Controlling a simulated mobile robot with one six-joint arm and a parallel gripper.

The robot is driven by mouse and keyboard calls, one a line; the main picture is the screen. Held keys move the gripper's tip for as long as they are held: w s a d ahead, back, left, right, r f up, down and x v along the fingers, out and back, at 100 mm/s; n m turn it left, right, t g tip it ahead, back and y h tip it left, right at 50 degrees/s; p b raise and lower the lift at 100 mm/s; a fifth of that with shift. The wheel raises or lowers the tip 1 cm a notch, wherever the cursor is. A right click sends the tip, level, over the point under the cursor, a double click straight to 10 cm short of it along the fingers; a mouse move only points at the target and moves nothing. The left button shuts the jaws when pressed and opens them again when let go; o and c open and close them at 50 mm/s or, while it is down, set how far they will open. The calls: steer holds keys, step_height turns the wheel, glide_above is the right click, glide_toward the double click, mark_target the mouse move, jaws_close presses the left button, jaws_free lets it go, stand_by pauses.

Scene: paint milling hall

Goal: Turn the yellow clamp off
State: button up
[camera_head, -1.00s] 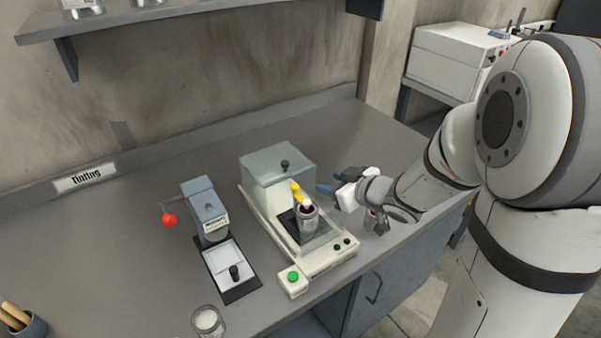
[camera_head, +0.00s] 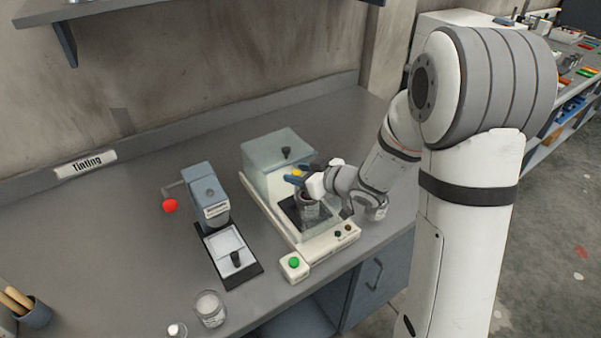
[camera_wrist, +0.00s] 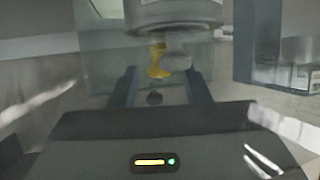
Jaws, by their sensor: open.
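The yellow clamp (camera_head: 297,173) is at the top of a small metal can (camera_head: 309,211) in the boxy machine, mostly hidden by my fingers in the head view. In the wrist view, the yellow clamp (camera_wrist: 158,60) shows below the can's grey body (camera_wrist: 175,14), with a pale rounded piece beside it. My gripper (camera_head: 301,176) is at the clamp, its blue fingers pointing left. In the wrist view my gripper (camera_wrist: 163,74) is open, with the clamp in line between the two fingers. I cannot tell whether they touch it.
The machine's glassy cover (camera_head: 275,170) with a dark knob stands right behind my fingers. A green button box (camera_head: 294,267) is at its front. A grey-blue device (camera_head: 205,197) with a red ball handle stands left. Glass jars (camera_head: 210,309) are near the front edge.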

steer(key=shift+c, duration=0.5)
jaws_close()
steer(key=shift+r+g+p, duration=0.1)
steer(key=shift+g+p, duration=0.2)
steer(key=shift+p, duration=0.1)
steer(key=shift+w+d+r+n+g+y+p, duration=0.15)
steer(key=shift+n+g+y+p, duration=0.5)
steer(key=shift+n+p, duration=0.5)
steer(key=n+g+y+p, duration=0.1)
steer(key=n+g+p, duration=0.1)
steer(key=g+p, duration=0.1)
steer(key=shift+w, duration=0.15)
steer(key=shift+n+g+y+p, duration=0.35)
steer(key=shift+n+g+p, duration=0.3)
steer(key=shift+n+p, duration=0.1)
steer(key=shift+f, duration=0.25)
